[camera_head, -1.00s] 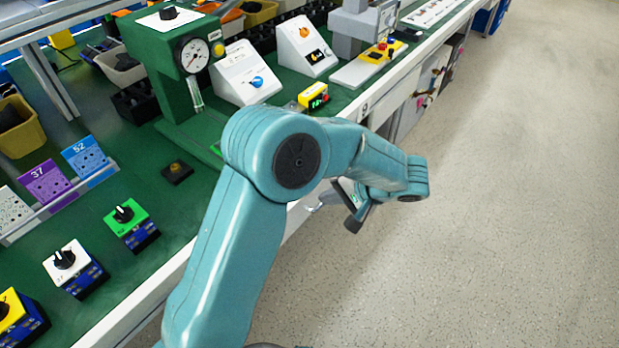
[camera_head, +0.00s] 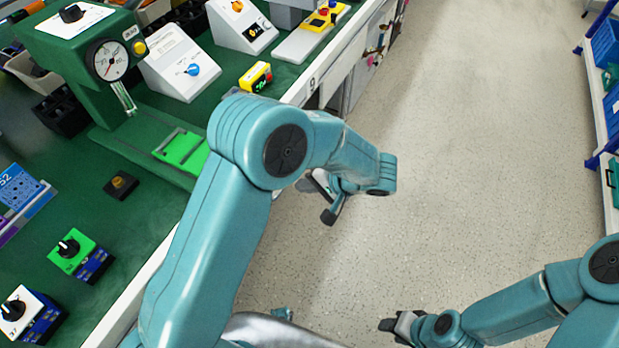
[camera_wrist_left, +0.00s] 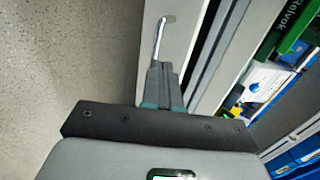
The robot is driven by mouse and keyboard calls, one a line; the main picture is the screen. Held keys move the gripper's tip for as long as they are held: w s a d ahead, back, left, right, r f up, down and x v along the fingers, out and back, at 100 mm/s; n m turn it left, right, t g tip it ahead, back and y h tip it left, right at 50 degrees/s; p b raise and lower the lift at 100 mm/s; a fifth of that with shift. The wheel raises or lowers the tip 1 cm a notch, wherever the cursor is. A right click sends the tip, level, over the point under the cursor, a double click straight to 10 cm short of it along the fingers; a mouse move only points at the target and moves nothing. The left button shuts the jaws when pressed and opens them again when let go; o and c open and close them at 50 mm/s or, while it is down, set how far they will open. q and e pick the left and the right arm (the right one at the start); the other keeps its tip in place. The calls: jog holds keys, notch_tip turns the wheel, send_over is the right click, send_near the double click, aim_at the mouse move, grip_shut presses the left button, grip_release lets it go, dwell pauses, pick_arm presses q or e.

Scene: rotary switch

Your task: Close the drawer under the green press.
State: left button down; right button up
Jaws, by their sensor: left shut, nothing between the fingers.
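The green press (camera_head: 75,55) with its round gauge stands on the bench at the upper left of the head view. In the left wrist view, a pale drawer front (camera_wrist_left: 175,50) with a slim metal handle (camera_wrist_left: 160,35) is just ahead of my left gripper (camera_wrist_left: 160,75). Its fingers are shut and empty, pointing at the panel near the handle; I cannot tell whether they touch it. A dark gap runs along the panel's right side. In the head view, my left arm hides most of the drawer area. My right gripper (camera_head: 398,325) is low over the floor, its fingers unclear.
White control boxes (camera_head: 180,65) and a small yellow device (camera_head: 256,76) stand on the bench beyond my left arm. Green and white switch blocks (camera_head: 78,255) sit at the near left. Open floor (camera_head: 470,150) lies right of the bench; a shelf with blue bins (camera_head: 605,45) stands far right.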

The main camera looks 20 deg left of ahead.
pick_arm(q)
jog(key=shift+w+a+f, duration=0.1)
jog(key=shift+a+f, duration=0.45)
jog(key=shift+a, duration=0.75)
jog(key=shift+w+a+f, duration=0.1)
jog(key=shift+a+f, duration=0.45)
jog(key=shift+a, duration=0.7)
jog(key=shift+w+a+f, duration=0.1)
jog(key=shift+a+f, duration=0.45)
jog(key=shift+a, duration=0.75)
jog(key=a+b, duration=0.1)
jog(key=a, duration=0.1)
jog(key=a+b, duration=0.1)
jog(key=a, duration=0.1)
jog(key=shift+w+a+f, duration=0.1)
jog(key=shift+w+f, duration=0.05)
jog(key=shift+r, duration=0.3)
jog(key=shift+a, duration=0.1)
